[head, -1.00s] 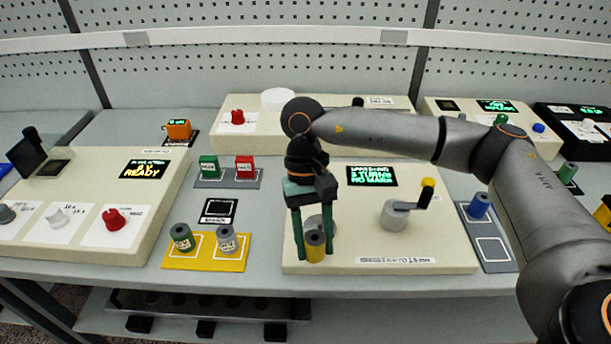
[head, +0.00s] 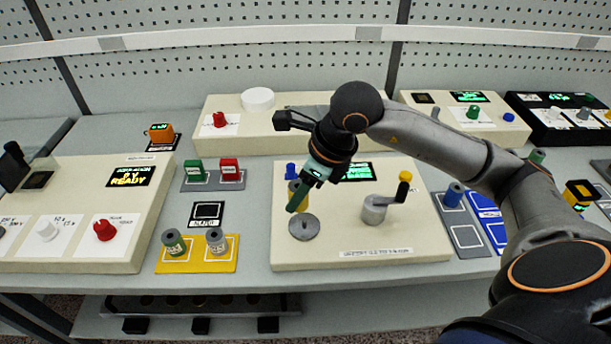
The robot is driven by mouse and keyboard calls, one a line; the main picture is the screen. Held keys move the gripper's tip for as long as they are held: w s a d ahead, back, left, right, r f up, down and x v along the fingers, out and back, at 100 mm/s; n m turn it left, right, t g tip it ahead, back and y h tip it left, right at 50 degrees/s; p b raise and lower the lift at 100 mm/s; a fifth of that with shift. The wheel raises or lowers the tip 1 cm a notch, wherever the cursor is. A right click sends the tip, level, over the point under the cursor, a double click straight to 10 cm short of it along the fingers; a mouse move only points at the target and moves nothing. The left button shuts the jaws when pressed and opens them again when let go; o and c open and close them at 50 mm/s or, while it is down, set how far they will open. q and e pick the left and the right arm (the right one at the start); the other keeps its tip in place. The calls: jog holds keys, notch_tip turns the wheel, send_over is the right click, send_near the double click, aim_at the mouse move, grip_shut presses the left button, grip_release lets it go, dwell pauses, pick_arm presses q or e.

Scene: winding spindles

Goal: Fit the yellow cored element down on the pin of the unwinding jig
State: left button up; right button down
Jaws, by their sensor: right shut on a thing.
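The yellow cored element (head: 292,188) is between the fingers of my right gripper (head: 298,199), partly hidden by a green finger. My right gripper is tilted and shut on it. The element is just behind and above the grey round disc (head: 304,229) of the jig, apart from it as far as I can see. A small pin shows at the disc's middle. The unwinding jig (head: 330,255) is a cream box with a green-lettered screen and a grey crank (head: 375,208) with a yellow knob. My left gripper is not in view.
A yellow tray (head: 196,267) with a green and a grey spool stands left of the jig. A grey tray (head: 467,238) with a blue spool is to the right. Green and red blocks (head: 230,169) stand behind left. A small blue part (head: 291,171) shows by the gripper.

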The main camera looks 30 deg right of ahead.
jog(key=m, duration=0.1)
jog(key=d+r+m, duration=0.1)
jog(key=m+h, duration=0.1)
jog(key=shift+w+d+r+t, duration=0.2)
jog(key=shift+d+r+t, duration=0.05)
jog(key=shift+r+t, duration=0.05)
jog(key=shift+f+b, duration=0.25)
jog(key=shift+b, duration=0.15)
jog(key=b, duration=0.5)
send_over(300, 221)
jog(key=s, duration=0.2)
jog(key=f, duration=0.5)
jog(key=shift+w+d+f, duration=0.2)
jog(key=shift+b, duration=0.65)
dwell(0.9)
jog(key=shift+f+b, duration=1.8)
jog(key=shift+b, duration=0.05)
jog(key=shift+c, duration=1.5)
grip_release()
jog(key=shift+r, duration=0.1)
